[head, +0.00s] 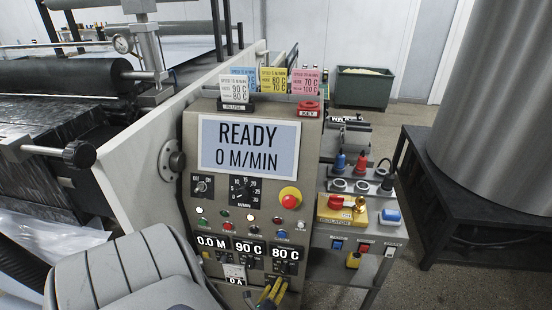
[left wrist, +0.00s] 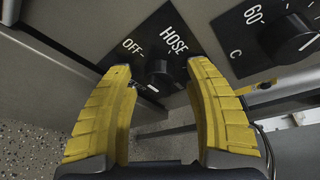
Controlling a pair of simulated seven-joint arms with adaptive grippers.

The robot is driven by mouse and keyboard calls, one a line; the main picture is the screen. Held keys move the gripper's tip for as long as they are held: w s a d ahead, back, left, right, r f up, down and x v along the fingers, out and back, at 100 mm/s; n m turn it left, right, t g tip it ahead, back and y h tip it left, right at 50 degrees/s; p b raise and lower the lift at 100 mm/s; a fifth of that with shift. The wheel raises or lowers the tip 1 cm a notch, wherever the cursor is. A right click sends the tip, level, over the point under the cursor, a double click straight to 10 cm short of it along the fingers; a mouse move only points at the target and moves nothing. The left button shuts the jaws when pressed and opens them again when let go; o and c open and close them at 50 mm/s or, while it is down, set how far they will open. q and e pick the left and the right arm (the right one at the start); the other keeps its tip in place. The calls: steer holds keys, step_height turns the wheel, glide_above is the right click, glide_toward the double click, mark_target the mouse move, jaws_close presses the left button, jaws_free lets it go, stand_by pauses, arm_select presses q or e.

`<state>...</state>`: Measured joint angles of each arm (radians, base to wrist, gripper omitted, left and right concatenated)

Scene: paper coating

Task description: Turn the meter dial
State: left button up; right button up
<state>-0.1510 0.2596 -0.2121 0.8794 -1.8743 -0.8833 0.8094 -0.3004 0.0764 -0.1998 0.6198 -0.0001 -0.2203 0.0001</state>
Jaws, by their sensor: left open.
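The control panel (head: 190,140) shows in the head view with a black M/MIN dial (head: 243,190) marked up to 30. My left gripper (head: 273,287) is low at the panel, under the 80 C readout, well below that dial. In the left wrist view my left gripper (left wrist: 158,70) is open, its two yellow fingers pointing at a black knob (left wrist: 160,73) on a plate marked HOSE and OFF. The knob shows between the fingertips; I cannot tell whether they touch it. My right gripper is not in view.
A second black knob (left wrist: 291,38) marked 60 and C is to the right. The panel has a READY 0 M/MIN screen (head: 248,146), a red stop button (head: 290,197) and several readouts.

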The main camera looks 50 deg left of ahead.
arm_select(q)
steer(key=shift+c, duration=0.4)
jaws_close()
steer(key=m+g, duration=0.1)
steer(key=m, duration=0.1)
steer(key=m+g+y, duration=0.1)
steer(key=m, duration=0.1)
steer(key=shift+d+m+y, duration=0.15)
steer(key=shift+m+y, duration=0.15)
steer(key=m+g+y, duration=0.1)
steer(key=m, duration=0.3)
steer(key=shift+f, duration=0.1)
stand_by(0.3)
steer(key=shift+y, duration=0.4)
steer(key=shift+o, duration=0.4)
jaws_free()
